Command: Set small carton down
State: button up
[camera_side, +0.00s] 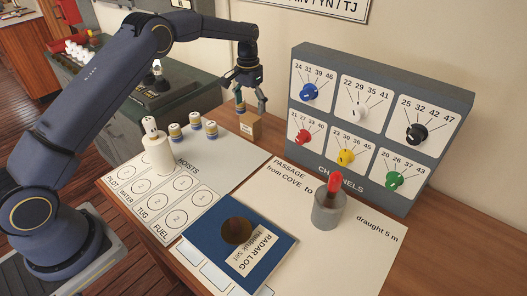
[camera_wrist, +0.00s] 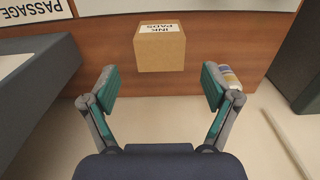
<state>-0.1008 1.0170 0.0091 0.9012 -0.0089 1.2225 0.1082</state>
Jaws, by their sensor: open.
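The small carton (camera_side: 250,127) is a brown box with a white label, standing upright on bare wood at the back of the table, left of the channel panel. In the wrist view the carton (camera_wrist: 160,52) shows its "INK PADS" label upside down. My gripper (camera_side: 251,108) is above and close to the carton, fingers pointing down. In the wrist view my gripper (camera_wrist: 160,88) is open, with nothing between its fingers. The carton appears beyond the fingertips and apart from them.
A small banded can (camera_side: 240,108) shows beside my gripper; in the wrist view it is partly behind the right finger. Several similar cans (camera_side: 195,121) stand left of the carton. The channel panel (camera_side: 437,97) rises to the right. A blue radar log (camera_side: 257,262) lies in front.

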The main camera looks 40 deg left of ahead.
jog(key=s+d+r+t, duration=0.1)
jog(key=s+d+r, duration=0.1)
jog(key=s+r, duration=0.7)
jog(key=s+d+r+t, duration=0.15)
jog(key=s+r, duration=0.35)
jog(key=r, duration=0.7)
jog(key=s+d+f+t, duration=0.1)
jog(key=s, duration=1)
jog(key=s+d+f+t, duration=0.1)
jog(key=s+t, duration=0.1)
jog(key=s, duration=1)
jog(key=shift+s+d+f, duration=0.25)
jog(key=shift+f, duration=0.05)
